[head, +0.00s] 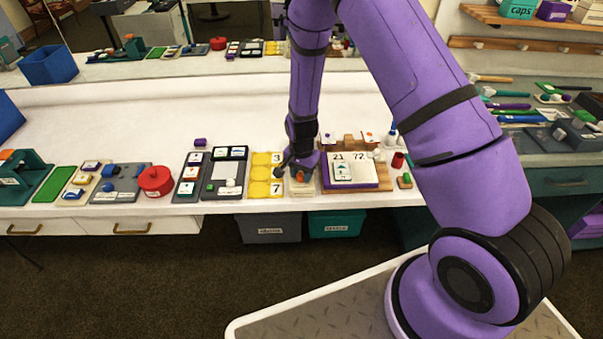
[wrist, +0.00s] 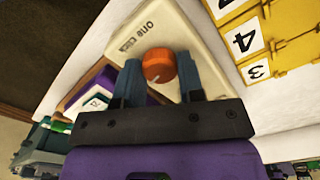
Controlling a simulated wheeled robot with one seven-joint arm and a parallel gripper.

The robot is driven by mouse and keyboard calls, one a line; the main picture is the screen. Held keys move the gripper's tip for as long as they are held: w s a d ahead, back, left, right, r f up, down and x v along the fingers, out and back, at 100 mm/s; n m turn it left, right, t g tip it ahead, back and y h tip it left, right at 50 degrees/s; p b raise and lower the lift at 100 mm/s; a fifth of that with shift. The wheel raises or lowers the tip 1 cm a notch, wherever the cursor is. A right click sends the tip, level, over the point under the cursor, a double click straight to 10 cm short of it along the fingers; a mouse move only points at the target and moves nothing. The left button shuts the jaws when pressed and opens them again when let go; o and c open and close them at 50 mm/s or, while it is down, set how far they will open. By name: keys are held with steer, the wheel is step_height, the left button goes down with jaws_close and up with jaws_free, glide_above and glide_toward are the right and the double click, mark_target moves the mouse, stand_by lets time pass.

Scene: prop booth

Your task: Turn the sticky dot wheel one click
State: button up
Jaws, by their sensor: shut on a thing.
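The sticky dot wheel is an orange round knob (wrist: 158,65) on a cream box (wrist: 190,30) lettered "ONE CLICK". In the wrist view my gripper (wrist: 162,72) has one finger on each side of the knob and is shut on it. In the head view my gripper (head: 299,172) points down over the cream box (head: 301,190) at the table's front edge. The knob shows there only as a small orange patch, mostly covered by my gripper.
A yellow numbered board (head: 263,190) stands just left of the box. A wooden stand with a purple-edged number board (head: 352,184) is close on the right. A red round container (head: 155,180) sits farther left. The white table (head: 150,115) behind is mostly clear.

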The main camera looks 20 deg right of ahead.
steer(key=n, duration=0.3)
steer(key=shift+n, duration=0.3)
steer(key=n, duration=0.3)
steer(key=shift+n, duration=0.3)
steer(key=n, duration=0.3)
steer(key=shift+n, duration=2.2)
steer(key=o, duration=0.9)
